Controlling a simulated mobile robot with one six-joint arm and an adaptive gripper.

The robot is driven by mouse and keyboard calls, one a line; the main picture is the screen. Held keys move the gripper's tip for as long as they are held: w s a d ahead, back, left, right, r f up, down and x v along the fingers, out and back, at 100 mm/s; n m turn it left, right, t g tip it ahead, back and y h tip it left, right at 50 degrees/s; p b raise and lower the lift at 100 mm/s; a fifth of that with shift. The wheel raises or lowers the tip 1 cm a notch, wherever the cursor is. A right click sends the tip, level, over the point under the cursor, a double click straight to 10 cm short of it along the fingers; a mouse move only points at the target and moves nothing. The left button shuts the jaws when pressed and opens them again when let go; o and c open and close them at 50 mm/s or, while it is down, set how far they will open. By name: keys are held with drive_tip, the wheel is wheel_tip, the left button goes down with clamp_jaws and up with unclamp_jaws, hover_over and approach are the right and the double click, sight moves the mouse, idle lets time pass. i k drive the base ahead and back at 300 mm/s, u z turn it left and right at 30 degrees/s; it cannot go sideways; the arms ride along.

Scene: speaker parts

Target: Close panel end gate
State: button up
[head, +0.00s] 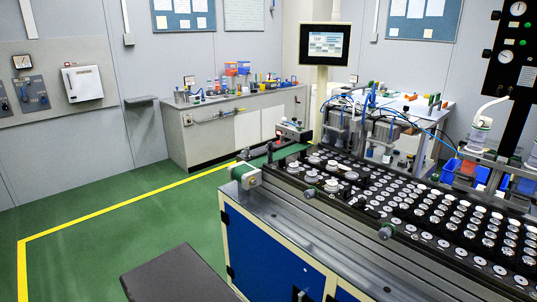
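A long workbench carries a black panel (383,186) with rows of round silver and white speaker parts. At its left end are a white and green cylindrical fitting (246,175) and a dark bracket with a small raised block (292,131). I cannot make out clearly which piece at this end is the gate, nor whether it is open or shut. My gripper is not in view, and nothing shows it touching the panel or the end fittings.
Green floor with a yellow line (120,209) is clear left of the bench. A dark flat slab (180,274) stands at the bottom, close to the blue bench front (268,262). A grey cabinet (235,125) stands at the back; a monitor (325,44) rises behind the bench.

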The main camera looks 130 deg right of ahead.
sight(271, 149)
drive_tip(key=u, duration=0.7)
drive_tip(key=k, duration=0.1)
drive_tip(key=z, duration=3.45)
drive_tip(key=k, duration=0.2)
drive_tip(key=z, duration=2)
